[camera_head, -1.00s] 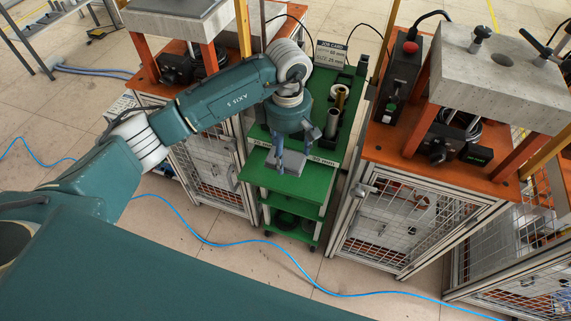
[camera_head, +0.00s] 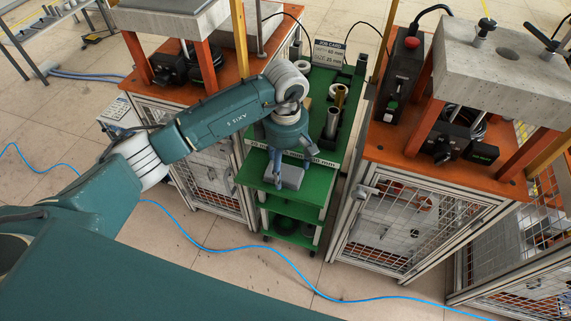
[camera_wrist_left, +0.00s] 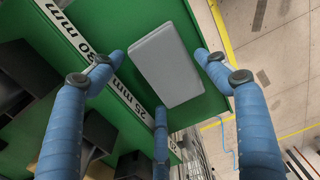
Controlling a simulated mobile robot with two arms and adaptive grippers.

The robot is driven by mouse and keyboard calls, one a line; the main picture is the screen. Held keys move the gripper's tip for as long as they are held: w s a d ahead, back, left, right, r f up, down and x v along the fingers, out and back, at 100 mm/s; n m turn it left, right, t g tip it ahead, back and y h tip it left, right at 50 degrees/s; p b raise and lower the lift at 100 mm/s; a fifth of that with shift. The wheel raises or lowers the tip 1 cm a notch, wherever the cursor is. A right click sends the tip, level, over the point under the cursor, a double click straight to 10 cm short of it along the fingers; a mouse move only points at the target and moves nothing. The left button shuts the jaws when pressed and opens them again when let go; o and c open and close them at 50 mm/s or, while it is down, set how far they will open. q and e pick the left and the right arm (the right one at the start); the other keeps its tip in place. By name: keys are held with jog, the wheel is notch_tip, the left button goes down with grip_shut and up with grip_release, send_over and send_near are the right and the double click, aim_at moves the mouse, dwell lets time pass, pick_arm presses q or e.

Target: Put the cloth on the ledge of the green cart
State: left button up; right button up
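The grey folded cloth (camera_head: 290,177) is over the front ledge of the green cart (camera_head: 251,172), in front of the strip with millimetre labels. The left wrist view shows the cloth (camera_wrist_left: 165,65) as a flat grey slab against the green surface, seemingly lying on it. My left gripper (camera_head: 279,172) is right at the cloth, pointing down. In the wrist view its three blue fingers (camera_wrist_left: 160,75) are spread around the cloth, with small gaps visible at the sides; the lower fingertip is close to its edge. My right gripper is not in view.
Orange-topped press stations flank the cart, the right one (camera_head: 400,165) close by. A blue cable (camera_head: 205,241) crosses the open floor in front.

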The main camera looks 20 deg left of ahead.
aim_at(286, 168)
pick_arm(q)
jog(key=shift+r, duration=0.1)
jog(key=shift+r+p, duration=0.25)
jog(key=shift+p, duration=0.15)
notch_tip(286, 168, up, 12)
jog(key=p, duration=0.5)
jog(key=shift+f+p, duration=0.15)
jog(key=shift+p, duration=0.25)
jog(key=shift+c, duration=0.3)
dwell(1.2)
